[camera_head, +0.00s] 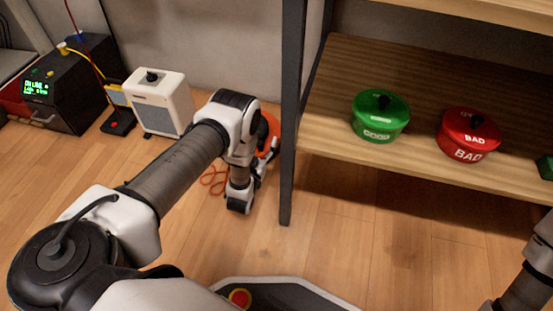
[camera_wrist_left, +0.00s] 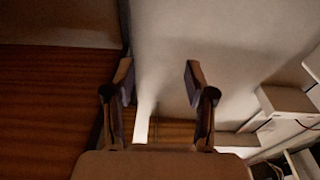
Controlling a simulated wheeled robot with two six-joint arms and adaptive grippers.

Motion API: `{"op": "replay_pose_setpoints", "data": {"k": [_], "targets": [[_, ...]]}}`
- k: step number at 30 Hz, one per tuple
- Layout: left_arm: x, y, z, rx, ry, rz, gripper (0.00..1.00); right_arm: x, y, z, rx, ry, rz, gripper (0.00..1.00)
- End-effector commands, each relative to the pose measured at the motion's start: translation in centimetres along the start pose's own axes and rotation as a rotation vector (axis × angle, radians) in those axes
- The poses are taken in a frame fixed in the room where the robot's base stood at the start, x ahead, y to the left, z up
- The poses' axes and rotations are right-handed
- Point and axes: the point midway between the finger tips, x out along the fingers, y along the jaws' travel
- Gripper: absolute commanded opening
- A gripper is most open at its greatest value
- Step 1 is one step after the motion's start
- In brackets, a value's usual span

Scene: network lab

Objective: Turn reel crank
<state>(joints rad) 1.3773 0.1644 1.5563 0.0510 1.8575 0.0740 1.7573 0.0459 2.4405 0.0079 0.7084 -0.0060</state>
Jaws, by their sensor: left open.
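An orange reel (camera_head: 268,132) stands on the floor beside the dark shelf post, mostly hidden behind my left wrist. A loose orange cable (camera_head: 213,180) lies on the floor to its left. The reel's crank cannot be made out. My left gripper (camera_head: 264,163) is at the reel in the head view, but whether it touches the reel is unclear. In the left wrist view, the left gripper (camera_wrist_left: 159,80) is open, with nothing between its fingers and no reel in sight. Only part of my right arm shows at the lower right; its gripper is out of view.
A shelf (camera_head: 340,150) on the right holds a green pot (camera_head: 380,122) and a red pot marked BAD (camera_head: 468,140). Its dark post (camera_head: 290,190) stands close to my left gripper. A white box (camera_head: 160,108) and a black device (camera_head: 65,95) stand left. Floor in front is clear.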

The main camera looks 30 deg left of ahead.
Motion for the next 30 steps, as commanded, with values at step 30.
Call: {"op": "replay_pose_setpoints", "data": {"k": [30], "targets": [[2.4,-3.9,7.2,0.035,-0.112,-0.037,0.55,6.2,0.0,-1.6,-0.022,0.047,0.005,0.4]]}}
